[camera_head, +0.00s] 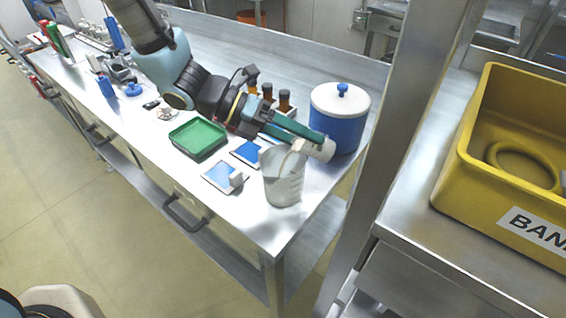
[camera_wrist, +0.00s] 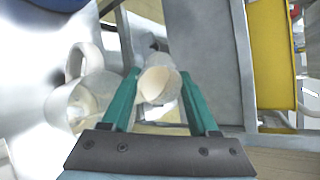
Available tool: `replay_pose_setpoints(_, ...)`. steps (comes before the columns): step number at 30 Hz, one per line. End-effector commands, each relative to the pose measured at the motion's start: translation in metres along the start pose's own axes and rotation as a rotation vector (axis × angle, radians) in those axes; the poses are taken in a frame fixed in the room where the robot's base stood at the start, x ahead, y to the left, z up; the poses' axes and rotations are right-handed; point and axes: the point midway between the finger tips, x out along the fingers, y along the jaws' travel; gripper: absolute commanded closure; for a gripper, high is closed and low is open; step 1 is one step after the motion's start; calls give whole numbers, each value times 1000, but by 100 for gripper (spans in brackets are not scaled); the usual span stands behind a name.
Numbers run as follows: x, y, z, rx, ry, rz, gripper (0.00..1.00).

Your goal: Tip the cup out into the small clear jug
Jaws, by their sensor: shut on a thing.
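A small white cup (camera_head: 325,149) is between the green fingers of my gripper (camera_head: 318,143), which is shut on it. In the wrist view the cup (camera_wrist: 158,86) sits between the fingertips, with its mouth toward the camera and a cream-coloured inside or filling. The clear jug (camera_head: 283,184) stands upright on the steel bench, just left of and below the cup in the head view. In the wrist view the jug (camera_wrist: 72,104) is to the left, apart from the cup, with its handle upward; what it contains is unclear.
A blue canister with a white lid (camera_head: 335,125) stands close behind the cup. A green tray (camera_head: 198,138), blue-topped pads (camera_head: 222,176) and brown bottles (camera_head: 284,102) are nearby. A yellow bin (camera_head: 478,165) is on the separate right bench. The bench's front edge is close to the jug.

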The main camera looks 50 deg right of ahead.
Motion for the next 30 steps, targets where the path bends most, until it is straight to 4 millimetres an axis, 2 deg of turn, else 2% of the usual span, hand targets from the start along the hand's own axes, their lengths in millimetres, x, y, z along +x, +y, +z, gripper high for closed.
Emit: replay_pose_setpoints(30,-6,7,-4,-2,-88,-148,96)
